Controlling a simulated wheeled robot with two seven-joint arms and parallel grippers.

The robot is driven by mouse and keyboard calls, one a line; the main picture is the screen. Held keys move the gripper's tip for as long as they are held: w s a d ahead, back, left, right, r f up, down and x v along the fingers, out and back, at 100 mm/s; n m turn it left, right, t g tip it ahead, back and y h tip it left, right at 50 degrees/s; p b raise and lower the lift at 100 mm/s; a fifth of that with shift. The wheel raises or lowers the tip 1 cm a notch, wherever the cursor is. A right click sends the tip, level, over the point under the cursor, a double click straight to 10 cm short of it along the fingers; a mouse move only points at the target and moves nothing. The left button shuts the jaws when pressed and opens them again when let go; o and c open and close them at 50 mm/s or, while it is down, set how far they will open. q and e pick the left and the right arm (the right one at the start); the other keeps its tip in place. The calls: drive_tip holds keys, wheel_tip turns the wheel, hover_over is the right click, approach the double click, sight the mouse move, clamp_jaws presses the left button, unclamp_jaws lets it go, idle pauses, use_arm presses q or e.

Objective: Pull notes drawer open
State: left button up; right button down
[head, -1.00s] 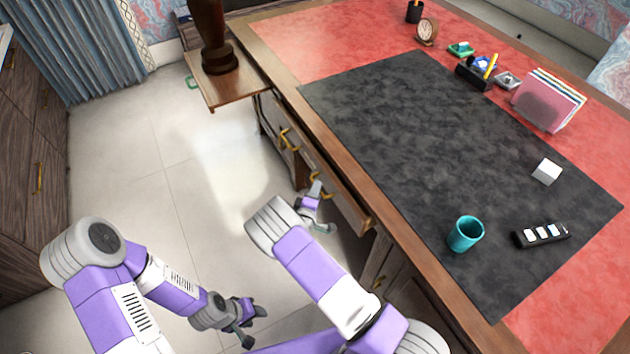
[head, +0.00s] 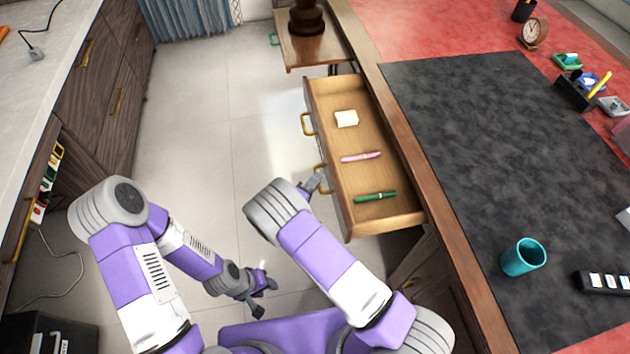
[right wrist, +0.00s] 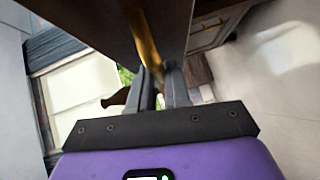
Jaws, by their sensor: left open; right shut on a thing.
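The notes drawer (head: 408,222) stands pulled out from the desk's side in the head view. Inside it lie a cream note pad (head: 346,118), a pink pen (head: 361,157) and a green pen (head: 375,197). Two brass handles are on its front. My right gripper (head: 318,181) is at the nearer handle (head: 321,168). In the right wrist view its fingers (right wrist: 160,85) are shut on the brass handle (right wrist: 143,38). My left gripper (head: 262,296) is open and empty, low over the floor, away from the desk.
The desk top has a dark mat (head: 480,120) with a teal cup (head: 523,257) near its front. A side shelf (head: 318,52) holds a dark brown object (head: 306,18). A counter with cabinets (head: 85,90) stands at the left. The floor (head: 200,130) between is clear.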

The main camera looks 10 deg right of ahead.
idle(0.3)
drive_tip(key=c, duration=1.1)
unclamp_jaws()
drive_tip(key=shift+c, duration=0.2)
drive_tip(key=shift+a, duration=0.1)
drive_tip(key=v, duration=0.7)
drive_tip(key=shift+s, duration=0.25)
drive_tip(key=shift+a, duration=0.15)
